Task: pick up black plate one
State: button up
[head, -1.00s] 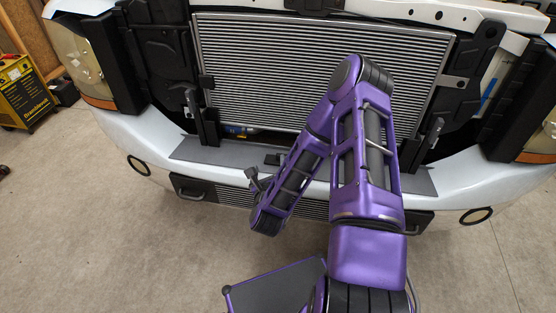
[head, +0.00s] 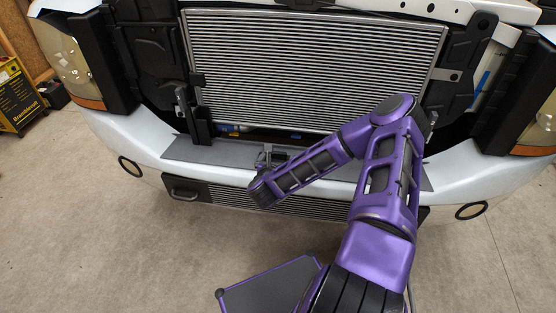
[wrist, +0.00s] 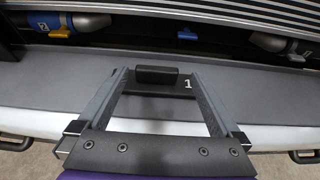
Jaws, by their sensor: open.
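In the wrist view my gripper (wrist: 160,73) is open, with one finger on each side of the block and gaps between. I cannot tell how far the fingertips are above the plate.
The radiator (head: 310,70) rises behind the plate. A lower grille panel with handles (head: 185,194) is in front of the bumper. Open floor lies before it.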

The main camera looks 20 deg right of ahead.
aim_at(278, 152)
jog(key=shift+b+x, duration=0.45)
jog(key=shift+x, duration=2.95)
jog(key=shift+w+a+r, duration=0.1)
jog(key=shift+w+a, duration=0.05)
jog(key=c, duration=1.4)
